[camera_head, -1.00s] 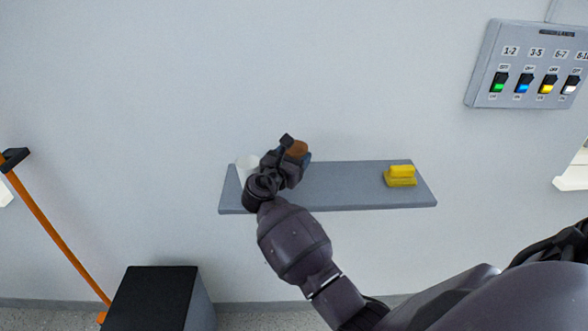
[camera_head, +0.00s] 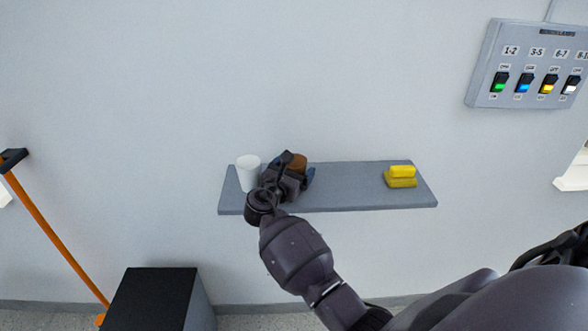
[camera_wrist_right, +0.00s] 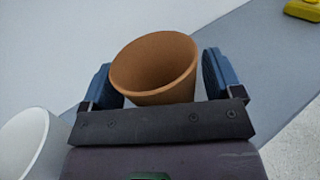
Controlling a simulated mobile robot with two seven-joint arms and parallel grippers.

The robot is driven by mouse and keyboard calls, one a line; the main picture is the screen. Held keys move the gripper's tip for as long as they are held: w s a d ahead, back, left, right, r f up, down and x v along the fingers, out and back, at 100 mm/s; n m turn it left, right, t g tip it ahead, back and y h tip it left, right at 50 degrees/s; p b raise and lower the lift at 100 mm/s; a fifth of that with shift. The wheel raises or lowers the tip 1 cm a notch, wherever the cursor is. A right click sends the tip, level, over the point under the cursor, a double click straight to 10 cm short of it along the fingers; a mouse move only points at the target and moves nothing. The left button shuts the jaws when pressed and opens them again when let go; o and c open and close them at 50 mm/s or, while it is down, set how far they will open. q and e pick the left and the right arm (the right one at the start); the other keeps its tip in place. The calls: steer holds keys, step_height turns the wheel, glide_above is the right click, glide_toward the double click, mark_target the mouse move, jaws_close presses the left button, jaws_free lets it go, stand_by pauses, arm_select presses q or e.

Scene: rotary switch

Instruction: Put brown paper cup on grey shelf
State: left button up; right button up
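The brown paper cup (camera_head: 299,161) is at the grey shelf (camera_head: 345,190), left of its middle and partly hidden by my right gripper (camera_head: 290,176). In the right wrist view the cup (camera_wrist_right: 158,70) stands between the two blue fingers of the gripper (camera_wrist_right: 163,82), with its open rim toward the camera. Narrow gaps show beside the cup, so the fingers look open around it. Its base is hidden, so its contact with the shelf cannot be seen. My left gripper is not in view.
A white cup (camera_head: 248,174) stands on the shelf just left of my right gripper. Yellow sponge-like blocks (camera_head: 401,177) lie near the right end. A switch panel (camera_head: 528,65) is on the wall; a dark box (camera_head: 155,295) stands below left.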

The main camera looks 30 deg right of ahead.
steer(key=shift+r, duration=0.15)
steer(key=v, duration=1.2)
stand_by(0.4)
